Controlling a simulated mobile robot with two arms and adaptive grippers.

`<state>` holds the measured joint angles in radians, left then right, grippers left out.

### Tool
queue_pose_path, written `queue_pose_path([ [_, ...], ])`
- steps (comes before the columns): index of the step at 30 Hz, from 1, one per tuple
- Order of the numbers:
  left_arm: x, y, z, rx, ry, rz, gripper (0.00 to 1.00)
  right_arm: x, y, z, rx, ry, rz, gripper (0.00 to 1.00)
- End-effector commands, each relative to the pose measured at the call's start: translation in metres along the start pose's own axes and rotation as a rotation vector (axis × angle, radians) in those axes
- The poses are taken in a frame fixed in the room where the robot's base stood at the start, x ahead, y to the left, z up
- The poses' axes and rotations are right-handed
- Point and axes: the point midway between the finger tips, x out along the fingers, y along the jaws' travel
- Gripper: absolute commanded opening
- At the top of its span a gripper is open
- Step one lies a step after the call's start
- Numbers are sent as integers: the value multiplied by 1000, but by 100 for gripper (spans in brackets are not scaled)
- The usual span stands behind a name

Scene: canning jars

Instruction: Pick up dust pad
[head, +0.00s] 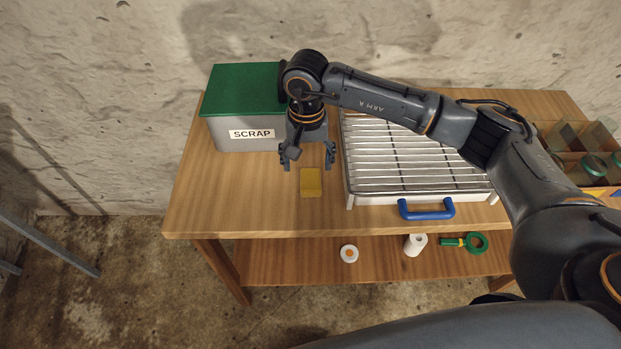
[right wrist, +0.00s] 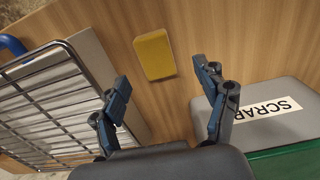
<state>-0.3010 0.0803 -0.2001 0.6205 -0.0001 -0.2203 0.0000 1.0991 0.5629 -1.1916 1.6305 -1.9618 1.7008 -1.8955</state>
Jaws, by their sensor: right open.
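The dust pad looks like a yellow rectangular pad (head: 311,182) lying flat on the wooden table, between the scrap bin and the wire rack. It also shows in the right wrist view (right wrist: 154,55), beyond the fingertips. My right gripper (head: 308,160) is open and empty, with its fingers spread just behind the pad in the head view. In the right wrist view my right gripper (right wrist: 160,80) has the pad ahead of the gap between its fingers, not touching either finger. My left gripper is not in view.
A grey bin marked SCRAP (head: 230,135) with a green lid stands left of the gripper. A wire rack on a tray (head: 410,165) with a blue handle (head: 427,213) is close on the right. A lower shelf (head: 300,265) holds a white roll (head: 415,245) and small items. The table's front left is clear.

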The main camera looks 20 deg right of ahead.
Motion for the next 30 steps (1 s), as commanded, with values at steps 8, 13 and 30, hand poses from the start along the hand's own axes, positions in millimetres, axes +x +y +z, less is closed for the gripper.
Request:
queue_pose_path([
  [8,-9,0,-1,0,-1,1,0,21,3,0,2,-4,-1,74],
  [13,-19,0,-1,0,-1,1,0,47,7,-1,0,-4,-2,74],
  [30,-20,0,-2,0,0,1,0,63,7,-2,0,0,-3,37],
])
